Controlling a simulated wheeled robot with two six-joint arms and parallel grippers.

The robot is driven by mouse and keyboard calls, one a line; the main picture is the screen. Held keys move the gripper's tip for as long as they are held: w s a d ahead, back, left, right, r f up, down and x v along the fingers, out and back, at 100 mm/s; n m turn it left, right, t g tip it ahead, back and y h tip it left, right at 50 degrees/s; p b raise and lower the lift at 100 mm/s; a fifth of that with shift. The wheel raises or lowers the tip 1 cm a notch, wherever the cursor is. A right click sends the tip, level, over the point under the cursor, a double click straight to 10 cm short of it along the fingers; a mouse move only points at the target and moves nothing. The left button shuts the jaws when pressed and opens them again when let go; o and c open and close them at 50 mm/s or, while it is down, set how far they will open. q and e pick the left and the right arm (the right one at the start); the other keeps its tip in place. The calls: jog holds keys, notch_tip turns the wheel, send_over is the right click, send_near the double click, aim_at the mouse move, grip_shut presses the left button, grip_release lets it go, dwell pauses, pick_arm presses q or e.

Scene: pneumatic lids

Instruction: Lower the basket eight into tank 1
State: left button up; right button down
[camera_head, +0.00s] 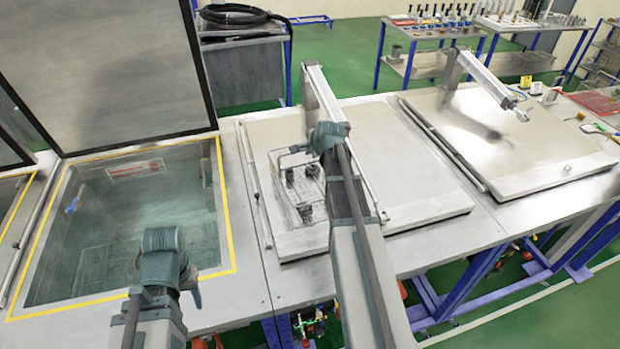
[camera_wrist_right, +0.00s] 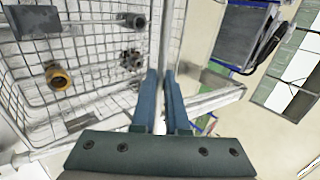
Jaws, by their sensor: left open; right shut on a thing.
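The basket eight (camera_head: 300,187) is a wire basket with dark metal parts inside, in front of the closed middle lid. My right gripper (camera_head: 318,146) is shut on its upper rim or handle. The right wrist view shows the basket's mesh (camera_wrist_right: 95,92) left of the fingers (camera_wrist_right: 162,88); the exact grip spot is partly hidden. An open tank (camera_head: 228,225) with a yellow border, clear liquid and a raised lid stands left of the basket. I cannot read a number on it. My left gripper (camera_head: 192,283) is open and empty over its front right part.
The raised grey lid (camera_head: 115,70) stands behind the open tank. Closed lids (camera_head: 420,185) (camera_head: 530,150) cover the tanks to the right, with pneumatic cylinders (camera_head: 335,125) above. Part of another open tank shows at the far left. A grey cart (camera_head: 245,70) stands behind.

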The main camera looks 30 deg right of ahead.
jog(key=shift+r, duration=0.15)
dwell(0.3)
jog(key=shift+d+r+p, duration=0.1)
jog(key=shift+r+p, duration=0.05)
jog(key=shift+p, duration=0.2)
jog(key=shift+r+p, duration=1.25)
